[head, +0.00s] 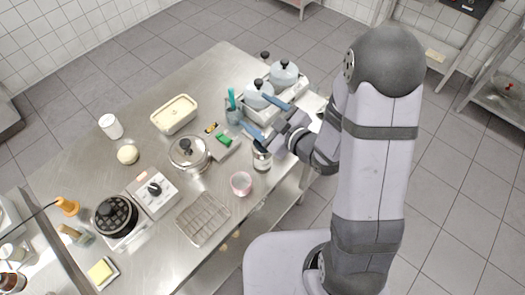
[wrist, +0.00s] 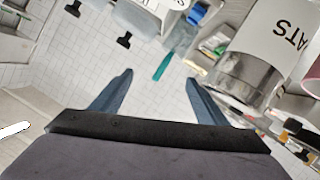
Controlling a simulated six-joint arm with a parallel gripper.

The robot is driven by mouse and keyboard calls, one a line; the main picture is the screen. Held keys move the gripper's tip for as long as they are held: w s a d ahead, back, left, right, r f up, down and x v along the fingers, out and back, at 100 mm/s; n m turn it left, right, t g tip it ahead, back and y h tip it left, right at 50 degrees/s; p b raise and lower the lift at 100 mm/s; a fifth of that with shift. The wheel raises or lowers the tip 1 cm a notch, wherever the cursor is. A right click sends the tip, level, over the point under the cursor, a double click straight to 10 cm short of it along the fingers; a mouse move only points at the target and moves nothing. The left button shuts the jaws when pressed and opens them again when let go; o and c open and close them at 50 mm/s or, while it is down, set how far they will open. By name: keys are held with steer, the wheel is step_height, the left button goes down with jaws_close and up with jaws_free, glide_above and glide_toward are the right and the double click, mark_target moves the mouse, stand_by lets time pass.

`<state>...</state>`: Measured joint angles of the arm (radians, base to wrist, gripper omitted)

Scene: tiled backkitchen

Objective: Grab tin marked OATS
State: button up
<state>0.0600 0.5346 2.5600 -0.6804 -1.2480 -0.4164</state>
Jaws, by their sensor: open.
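The tin marked OATS stands near the front edge of the steel table in the head view, a white and grey tin (head: 262,160) partly covered by my gripper above it. In the wrist view the tin (wrist: 262,55) is large at upper right, with the letters "ATS" showing on its white label and a grey metal band at one end. My gripper (head: 265,118) is open, its two blue fingers spread. In the wrist view the gap between the fingertips (wrist: 159,80) is empty, and the tin lies to the right of the right finger, outside the jaws.
Lidded pots (head: 258,95) stand behind my gripper. A jar with a teal utensil (head: 232,112) and a tray with a green item (head: 225,143) are left of it. A pink cup (head: 241,184) stands close to the tin, and a wire rack (head: 203,219) lies nearer the front.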

mark_target(269, 161)
steer(key=s+a+r+n+y+p, duration=0.2)
steer(key=s+a+n+y, duration=0.1)
steer(key=s+y, duration=0.15)
steer(key=s+d+f+m+b, duration=0.1)
steer(key=s+f, duration=0.1)
steer(key=f, duration=0.1)
steer(key=s+d+f+m+b, duration=0.2)
steer(key=f, duration=0.1)
steer(key=s+d+f+m+b, duration=0.2)
steer(key=f, duration=0.1)
steer(key=shift+s+d+f+m+t, duration=0.2)
steer(key=shift+s+f+m+t, duration=0.1)
steer(key=shift+s+m, duration=0.25)
steer(key=shift+x, duration=1.15)
steer(key=shift+w+r, duration=0.1)
steer(key=shift+w+a+p, duration=0.4)
steer(key=shift+w+p, duration=0.1)
steer(key=shift+p, duration=0.1)
steer(key=shift+p+x, duration=0.7)
steer(key=shift+x, duration=0.25)
steer(key=shift+w+a+f+p, duration=0.15)
steer(key=shift+w+a, duration=0.1)
steer(key=shift+w, duration=0.2)
steer(key=shift+w+a+f+p, duration=0.15)
steer(key=shift+w+a, duration=0.1)
steer(key=shift+w, duration=0.15)
